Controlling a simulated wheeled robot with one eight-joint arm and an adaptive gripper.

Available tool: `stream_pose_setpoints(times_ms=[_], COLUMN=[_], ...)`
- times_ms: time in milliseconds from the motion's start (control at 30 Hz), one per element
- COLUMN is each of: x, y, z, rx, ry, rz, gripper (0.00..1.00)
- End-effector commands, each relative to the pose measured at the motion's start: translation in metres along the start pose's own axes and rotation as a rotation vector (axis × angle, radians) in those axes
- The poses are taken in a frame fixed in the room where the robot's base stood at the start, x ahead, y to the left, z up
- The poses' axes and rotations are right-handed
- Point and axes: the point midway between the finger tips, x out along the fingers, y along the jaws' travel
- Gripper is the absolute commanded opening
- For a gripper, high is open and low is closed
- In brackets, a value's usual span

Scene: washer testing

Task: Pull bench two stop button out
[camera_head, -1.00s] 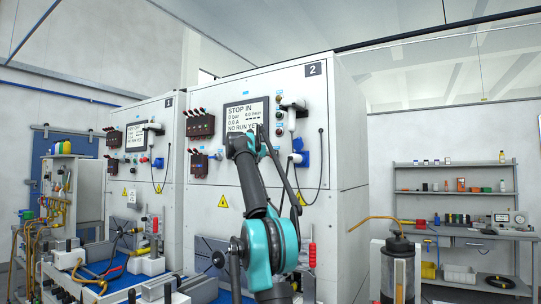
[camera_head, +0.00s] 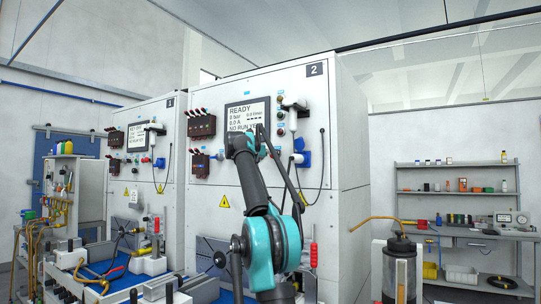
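Bench two (camera_head: 285,75) is the tall white cabinet marked "2". Its screen (camera_head: 240,113) reads READY, with 0 bar below and a bottom line partly covered by my arm. Small round buttons (camera_head: 280,115) sit in a column right of the screen. I cannot make out the red stop button on bench two; my arm covers part of the panel below the screen. My dark and teal arm reaches up to the panel. The dark end of my arm (camera_head: 262,138) is close to the panel, just below and right of the screen. The gripper's fingers cannot be told apart.
A white handheld tool (camera_head: 293,117) and a blue socket (camera_head: 303,159) with a hanging black cable are right of my arm. Red-black terminals (camera_head: 201,126) are left. Bench one (camera_head: 130,110) stands farther left. A canister with a brass pipe (camera_head: 397,265) stands front right.

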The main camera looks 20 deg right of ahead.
Motion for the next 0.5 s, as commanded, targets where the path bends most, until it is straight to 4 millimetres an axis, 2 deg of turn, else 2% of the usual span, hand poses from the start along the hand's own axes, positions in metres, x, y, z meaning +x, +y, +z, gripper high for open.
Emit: stream_pose_setpoints(times_ms=[267,433,500], x=[-0.006,-0.027,-0.041], y=[0.000,0.000,0.001], z=[0.000,0.000,0.000], rx=[0.000,0.000,0.000], ry=[0.000,0.000,0.000], rz=[0.001,0.002,0.003], gripper=[0.54,0.54,0.54])
